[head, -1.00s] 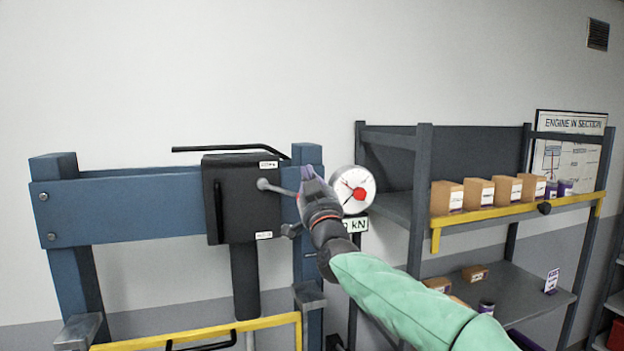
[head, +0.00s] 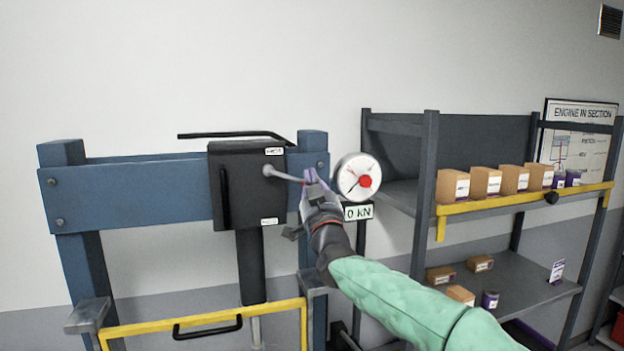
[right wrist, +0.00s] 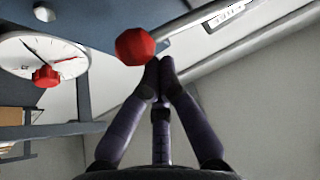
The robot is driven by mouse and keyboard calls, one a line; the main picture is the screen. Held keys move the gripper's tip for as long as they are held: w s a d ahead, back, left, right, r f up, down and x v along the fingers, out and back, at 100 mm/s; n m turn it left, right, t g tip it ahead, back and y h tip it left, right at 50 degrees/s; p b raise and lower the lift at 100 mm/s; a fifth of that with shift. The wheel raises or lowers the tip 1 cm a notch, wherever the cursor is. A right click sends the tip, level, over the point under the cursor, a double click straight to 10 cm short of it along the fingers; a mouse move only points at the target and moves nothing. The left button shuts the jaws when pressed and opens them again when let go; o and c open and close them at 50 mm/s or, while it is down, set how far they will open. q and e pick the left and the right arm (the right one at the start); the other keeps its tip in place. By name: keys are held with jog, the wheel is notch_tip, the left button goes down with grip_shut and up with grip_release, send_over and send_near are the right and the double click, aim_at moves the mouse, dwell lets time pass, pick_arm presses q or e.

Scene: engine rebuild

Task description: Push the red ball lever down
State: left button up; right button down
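The lever (head: 287,175) is a thin grey rod. It runs from a pivot on the black press box (head: 247,200) to the right, sloping slightly down. Its red ball (right wrist: 135,46) shows in the right wrist view; in the head view my gripper hides it. My right gripper (head: 312,178) is at the lever's free end. In the right wrist view its fingertips (right wrist: 160,72) are together with nothing between them, just right of and below the ball. I cannot tell whether they touch it. My left gripper is out of view.
A white gauge (head: 352,172) with a red knob (head: 365,181) is close right of my gripper, above a "0 kN" sign (head: 358,212). The blue press frame (head: 130,192) stands behind. A shelf with boxes (head: 453,187) is to the right.

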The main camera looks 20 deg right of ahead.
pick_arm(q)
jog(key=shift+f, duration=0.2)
pick_arm(e)
jog(key=shift+f+m+h, duration=0.3)
jog(key=shift+m+h, duration=0.1)
jog(key=shift+m, duration=0.2)
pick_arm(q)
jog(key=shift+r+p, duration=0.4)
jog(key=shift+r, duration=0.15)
pick_arm(e)
jog(key=shift+s+a+f+m+g+h, duration=0.1)
jog(key=shift+a+f+m+g+h, duration=0.95)
jog(key=shift+m, duration=1.55)
jog(key=shift+a+f+m+g+h, duration=0.8)
jog(key=shift+a+f+m+h, duration=0.4)
jog(key=shift+m, duration=1.4)
jog(key=shift+s+a+f+m+g+h, duration=0.1)
jog(key=shift+a+f+m+g+h, duration=1)
jog(key=shift+m, duration=1.5)
jog(key=shift+a, duration=0.2)
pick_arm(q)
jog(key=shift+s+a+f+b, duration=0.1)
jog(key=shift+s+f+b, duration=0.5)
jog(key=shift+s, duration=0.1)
pick_arm(e)
jog(key=s, duration=0.9)
jog(key=shift+a+f, duration=0.2)
